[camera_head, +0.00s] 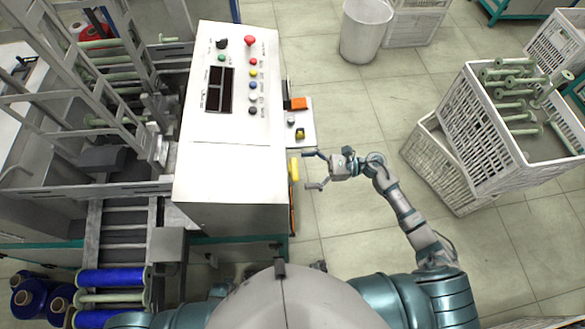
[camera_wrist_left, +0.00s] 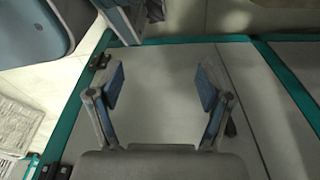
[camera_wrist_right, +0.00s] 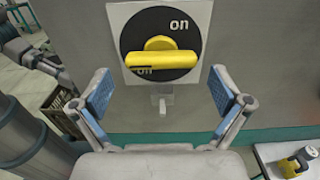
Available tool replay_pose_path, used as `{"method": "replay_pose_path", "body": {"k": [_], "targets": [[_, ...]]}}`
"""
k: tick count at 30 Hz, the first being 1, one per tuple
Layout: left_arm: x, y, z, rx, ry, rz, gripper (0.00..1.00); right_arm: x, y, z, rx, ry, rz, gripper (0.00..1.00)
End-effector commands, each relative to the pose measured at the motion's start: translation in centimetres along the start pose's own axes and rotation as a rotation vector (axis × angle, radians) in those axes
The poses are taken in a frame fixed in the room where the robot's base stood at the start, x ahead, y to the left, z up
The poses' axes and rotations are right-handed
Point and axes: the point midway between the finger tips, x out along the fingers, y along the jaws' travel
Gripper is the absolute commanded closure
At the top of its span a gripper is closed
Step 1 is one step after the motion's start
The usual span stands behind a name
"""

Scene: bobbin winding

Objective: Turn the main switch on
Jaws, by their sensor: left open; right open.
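The main switch is a black round dial with a yellow bar handle (camera_wrist_right: 150,58) on a white plate. The bar lies roughly horizontal, tilted slightly. The word "on" is at the dial's upper right, and another label is partly covered by the bar. In the head view the yellow handle (camera_head: 294,168) sticks out from the right side of the white console (camera_head: 235,150). My right gripper (camera_head: 309,171) is open, facing the handle, its fingers either side and apart from it. My left gripper (camera_wrist_left: 161,82) is open and empty before a grey panel; I cannot make it out in the head view.
The console top has buttons and a red knob (camera_head: 249,41). A small side shelf (camera_head: 307,128) with an orange item sits just beyond the switch. White crates (camera_head: 452,120) with green bobbins stand at the right. Open floor lies between crates and console.

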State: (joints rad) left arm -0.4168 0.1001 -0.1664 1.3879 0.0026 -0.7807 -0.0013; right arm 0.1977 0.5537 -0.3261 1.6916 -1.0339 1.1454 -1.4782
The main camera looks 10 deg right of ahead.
Motion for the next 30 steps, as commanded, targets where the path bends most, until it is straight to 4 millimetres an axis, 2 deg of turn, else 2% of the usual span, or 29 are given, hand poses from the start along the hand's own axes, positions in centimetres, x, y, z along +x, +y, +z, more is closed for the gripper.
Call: {"method": "replay_pose_path", "body": {"k": [3, 9, 18, 19, 25, 30], "targets": [[0.4, 0.4, 0.7, 0.001, -0.004, -0.001, 0.22, 1.8, -0.1, 0.1, 0.002, -0.006, -0.001, 0.0], [0.9, 0.5, 1.4, 0.002, -0.007, -0.002, 0.22, 3.5, -0.1, -0.1, 0.004, -0.005, -0.001, 0.0], [1.2, 0.2, 1.6, 0.004, -0.007, 0.001, 0.22, 4.7, 0.0, -0.1, 0.002, 0.005, -0.001, 0.0], [1.2, 0.2, 1.6, 0.004, -0.007, 0.001, 0.22, 4.7, 0.0, -0.1, 0.002, 0.005, -0.001, 0.03], [1.2, 0.0, 1.6, 0.005, -0.006, -0.001, 0.22, 4.3, 0.0, -0.1, 0.003, 0.0, -0.002, 0.52], [1.2, -0.1, 1.6, 0.005, -0.006, -0.003, 0.22, 4.0, -0.1, -0.2, 0.005, -0.002, -0.002, 0.52]]}}
